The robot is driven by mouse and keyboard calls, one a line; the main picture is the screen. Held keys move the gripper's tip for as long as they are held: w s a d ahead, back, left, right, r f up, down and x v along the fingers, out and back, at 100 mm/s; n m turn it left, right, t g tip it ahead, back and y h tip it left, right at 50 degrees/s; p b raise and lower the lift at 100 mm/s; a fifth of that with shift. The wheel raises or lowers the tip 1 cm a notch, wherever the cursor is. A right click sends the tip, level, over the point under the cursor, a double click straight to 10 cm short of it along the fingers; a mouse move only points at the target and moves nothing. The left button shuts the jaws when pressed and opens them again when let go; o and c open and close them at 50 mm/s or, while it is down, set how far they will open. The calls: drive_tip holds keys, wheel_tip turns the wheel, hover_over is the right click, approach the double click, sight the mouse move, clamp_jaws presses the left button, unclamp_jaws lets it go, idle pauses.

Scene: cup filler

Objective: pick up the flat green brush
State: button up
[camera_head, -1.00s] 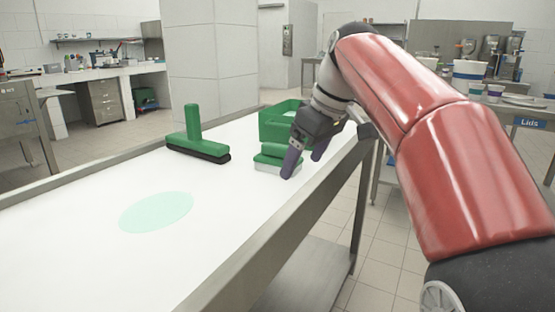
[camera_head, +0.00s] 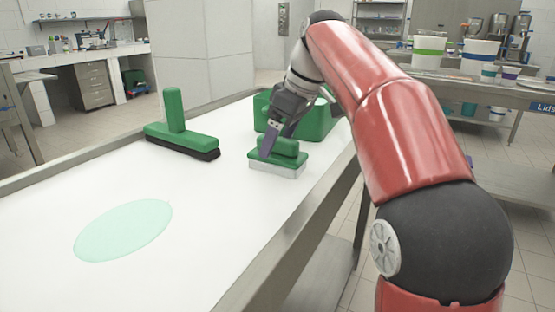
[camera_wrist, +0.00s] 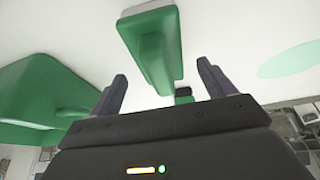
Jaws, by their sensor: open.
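The flat green brush (camera_head: 285,160) lies on the white table, its green grip block on top and pale bristles below. My gripper (camera_head: 279,143) is open just above and behind it, one finger overlapping the brush's left part in the head view. In the wrist view the brush (camera_wrist: 152,42) lies lengthwise ahead of the gap between the open fingers of my gripper (camera_wrist: 163,72), with nothing held. Its near end reaches toward that gap. I cannot tell whether a finger touches the brush.
A green bin (camera_head: 318,122) stands just behind the brush, close to my gripper. A taller green brush with an upright handle (camera_head: 177,133) stands to the left. A pale green circle (camera_head: 122,232) marks the clear table front. The table's metal edge (camera_head: 285,243) runs along the right.

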sight(279, 139)
drive_tip(key=shift+x, duration=1.5)
drive_tip(key=shift+c, duration=0.4)
drive_tip(key=c, duration=1.2)
drive_tip(key=shift+o, duration=0.2)
wheel_tip(279, 139, up, 10)
drive_tip(key=p, duration=0.3)
drive_tip(key=shift+r+p, duration=0.1)
drive_tip(key=shift+p, duration=0.3)
